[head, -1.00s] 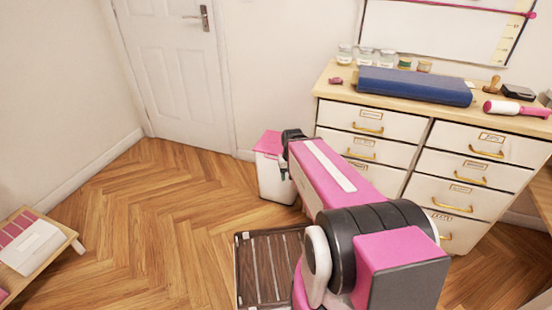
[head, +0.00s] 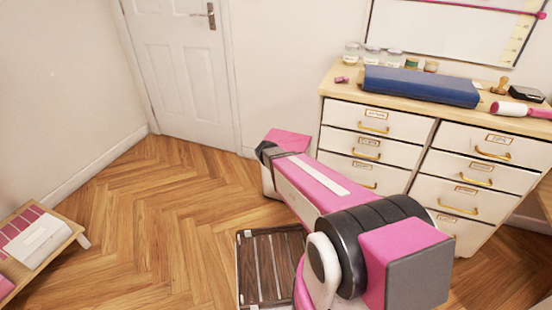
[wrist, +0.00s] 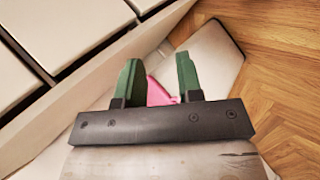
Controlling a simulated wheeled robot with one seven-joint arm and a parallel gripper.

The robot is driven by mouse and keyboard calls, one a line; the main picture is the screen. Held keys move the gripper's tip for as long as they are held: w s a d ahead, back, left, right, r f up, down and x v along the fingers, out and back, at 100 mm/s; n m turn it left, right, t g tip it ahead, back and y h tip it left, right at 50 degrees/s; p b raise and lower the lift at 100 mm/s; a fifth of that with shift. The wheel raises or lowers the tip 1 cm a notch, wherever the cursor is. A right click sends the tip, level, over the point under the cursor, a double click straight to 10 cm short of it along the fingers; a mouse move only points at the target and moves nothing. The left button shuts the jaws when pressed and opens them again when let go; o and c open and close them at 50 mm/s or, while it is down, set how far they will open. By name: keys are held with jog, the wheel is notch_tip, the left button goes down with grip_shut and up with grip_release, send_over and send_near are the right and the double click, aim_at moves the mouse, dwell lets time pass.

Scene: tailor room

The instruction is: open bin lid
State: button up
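A small pink patch, likely the lid (wrist: 160,92), shows between and beyond the fingers. Contact cannot be told.
A white drawer cabinet (head: 395,150) with a wooden top stands right of the bin. A dark slatted crate (head: 262,270) is on the floor in front. A low table (head: 62,240) is at the left. The floor at left is clear.

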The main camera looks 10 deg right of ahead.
jog(key=w+a+f+n+t+h, duration=0.3)
jog(key=w+a+t, duration=0.1)
jog(key=w+a, duration=0.25)
jog(key=w+a+f+n+t+h, duration=0.25)
jog(key=w+a+f+t, duration=0.2)
jog(key=w, duration=0.35)
jog(key=x, duration=1)
jog(key=shift+s+d+r, duration=0.1)
jog(key=shift+d+r, duration=0.1)
jog(key=shift+r, duration=0.05)
grip_shut()
